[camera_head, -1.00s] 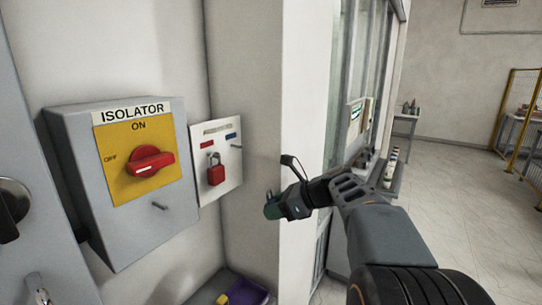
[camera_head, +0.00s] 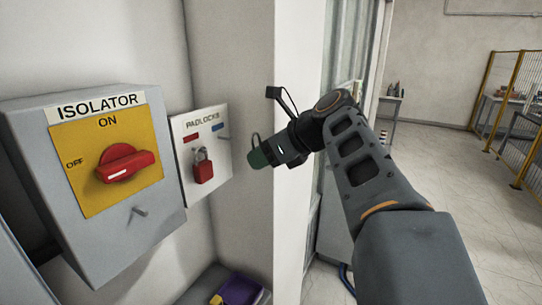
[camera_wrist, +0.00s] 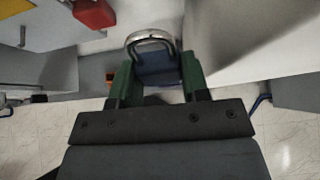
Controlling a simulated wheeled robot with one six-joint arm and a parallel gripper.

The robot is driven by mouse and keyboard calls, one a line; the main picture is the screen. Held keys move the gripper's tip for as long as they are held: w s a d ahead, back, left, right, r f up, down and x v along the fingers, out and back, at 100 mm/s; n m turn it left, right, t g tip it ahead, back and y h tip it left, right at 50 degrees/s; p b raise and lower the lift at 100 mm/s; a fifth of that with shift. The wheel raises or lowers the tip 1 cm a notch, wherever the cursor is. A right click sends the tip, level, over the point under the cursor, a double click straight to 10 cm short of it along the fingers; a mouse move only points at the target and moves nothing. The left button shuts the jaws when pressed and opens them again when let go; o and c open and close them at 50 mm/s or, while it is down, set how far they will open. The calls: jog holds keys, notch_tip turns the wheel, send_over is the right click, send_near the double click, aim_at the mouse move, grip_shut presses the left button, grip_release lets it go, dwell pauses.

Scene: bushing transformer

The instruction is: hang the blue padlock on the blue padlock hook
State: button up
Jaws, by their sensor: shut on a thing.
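My gripper (camera_head: 258,158) is shut on the blue padlock (camera_wrist: 158,62), which sits between the green fingers in the wrist view, its silver shackle arching ahead of them. In the head view the padlock's body is hidden by the fingers; a thin dark loop shows above them. The white padlock board (camera_head: 187,128) is on the wall to the left of my gripper. The blue padlock hook (camera_head: 223,138) is a small peg below the blue label, empty, with my gripper to its right and apart from it.
A red padlock (camera_head: 203,170) hangs on the board's left hook and also shows in the wrist view (camera_wrist: 94,13). The isolator box (camera_head: 150,225) with its red handle is further left. A white wall corner (camera_head: 300,110) stands right behind my gripper. A purple tray (camera_head: 242,288) is below.

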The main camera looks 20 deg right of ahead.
jog(key=shift+w+a+f, duration=0.2)
jog(key=shift+w+a, duration=0.55)
jog(key=shift+w, duration=0.3)
jog(key=shift+w+a+f, duration=0.2)
jog(key=shift+w+a, duration=0.55)
jog(key=shift+w, duration=0.25)
jog(key=shift+w+a+f, duration=0.2)
jog(key=shift+w+a, duration=0.55)
jog(key=shift+w, duration=0.3)
jog(key=shift+w+f, duration=0.1)
jog(key=shift+f, duration=0.1)
jog(key=o, duration=1)
jog(key=shift+o, duration=0.2)
jog(key=shift+r, duration=0.1)
